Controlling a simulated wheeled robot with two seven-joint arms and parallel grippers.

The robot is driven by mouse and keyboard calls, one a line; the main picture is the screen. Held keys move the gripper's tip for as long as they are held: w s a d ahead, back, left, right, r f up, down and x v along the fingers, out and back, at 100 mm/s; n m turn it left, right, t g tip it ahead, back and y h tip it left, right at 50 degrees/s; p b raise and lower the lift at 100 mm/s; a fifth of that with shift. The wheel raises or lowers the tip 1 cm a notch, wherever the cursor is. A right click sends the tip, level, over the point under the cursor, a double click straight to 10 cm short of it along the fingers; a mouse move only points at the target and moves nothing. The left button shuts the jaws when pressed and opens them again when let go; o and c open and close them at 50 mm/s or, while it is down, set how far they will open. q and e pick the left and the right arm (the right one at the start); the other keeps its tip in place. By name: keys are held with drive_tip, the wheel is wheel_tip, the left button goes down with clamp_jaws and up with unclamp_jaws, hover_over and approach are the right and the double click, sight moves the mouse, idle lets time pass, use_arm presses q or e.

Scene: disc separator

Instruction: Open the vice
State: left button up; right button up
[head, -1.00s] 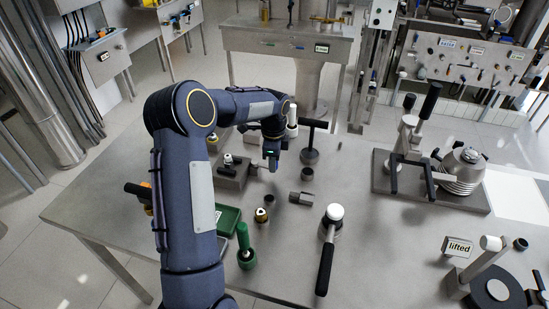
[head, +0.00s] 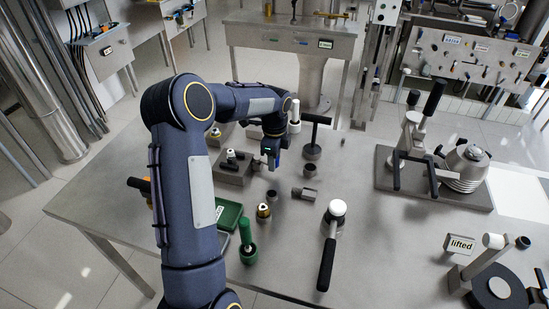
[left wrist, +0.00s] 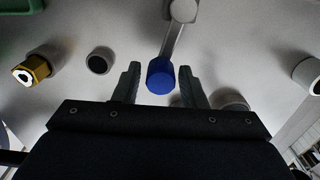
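A low grey block with dark parts on top (head: 231,171), which looks like the vice, sits on the left part of the table in the head view. My left gripper (head: 270,163) is just right of it, pointing down. In the left wrist view a grey lever (left wrist: 173,40) with a rounded end carries a blue knob (left wrist: 160,76). The knob lies between the fingers of my left gripper (left wrist: 160,84), which are open, with a clear gap on the left and a smaller one on the right. The knob is hidden in the head view. My right gripper is out of view.
Close by stand a brass-coloured piece (head: 263,212), a dark ring (head: 272,195), a metal block (head: 304,194) and a black T-handled tool (head: 313,135). A green tray (head: 230,214) and a white-topped tool (head: 335,215) are nearer. A lever device (head: 420,150) stands right.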

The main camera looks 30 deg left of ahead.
use_arm(q)
drive_tip(key=shift+o, duration=0.8)
drive_tip(key=shift+r+b, duration=0.4)
drive_tip(key=shift+r, duration=3.5)
